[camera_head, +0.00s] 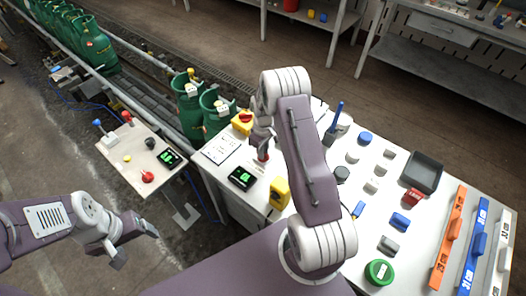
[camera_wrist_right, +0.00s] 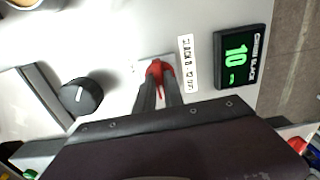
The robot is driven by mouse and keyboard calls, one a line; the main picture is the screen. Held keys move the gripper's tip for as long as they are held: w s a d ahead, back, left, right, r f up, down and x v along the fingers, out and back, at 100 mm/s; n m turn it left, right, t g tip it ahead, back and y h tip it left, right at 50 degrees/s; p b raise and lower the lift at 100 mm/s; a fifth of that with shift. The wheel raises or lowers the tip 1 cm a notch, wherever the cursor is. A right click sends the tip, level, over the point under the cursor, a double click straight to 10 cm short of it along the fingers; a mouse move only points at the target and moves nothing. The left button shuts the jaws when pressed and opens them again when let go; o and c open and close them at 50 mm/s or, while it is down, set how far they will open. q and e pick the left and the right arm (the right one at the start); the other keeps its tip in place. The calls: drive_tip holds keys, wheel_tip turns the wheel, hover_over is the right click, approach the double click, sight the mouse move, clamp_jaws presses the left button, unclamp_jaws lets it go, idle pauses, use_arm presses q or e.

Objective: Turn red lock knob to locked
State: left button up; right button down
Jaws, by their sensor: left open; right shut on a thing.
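The red lock knob (camera_wrist_right: 158,68) stands on a white panel in the right wrist view. My right gripper (camera_wrist_right: 158,92) is shut on it, with the two dark fingers on either side and the red top showing past the tips. In the head view, the red knob (camera_head: 262,154) shows below my right gripper (camera_head: 263,140), partly hidden by my arm. A red pointer tip shows between the fingers; I cannot tell whether the knob is at locked. My left gripper (camera_head: 134,244) is open and empty at the lower left, away from the panels.
A green-digit display (camera_wrist_right: 236,57) reading 10 and a black dial (camera_wrist_right: 82,96) flank the red knob. In the head view, a yellow block (camera_head: 280,192) stands close to my right arm. Green cylinders (camera_head: 187,103) stand on the conveyor behind. A smaller control panel (camera_head: 127,140) is at left.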

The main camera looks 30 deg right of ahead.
idle(0.3)
drive_tip(key=c, duration=1.4)
unclamp_jaws()
drive_tip(key=shift+c, duration=0.2)
wheel_tip(320, 180, up, 9)
drive_tip(key=shift+b, duration=0.45)
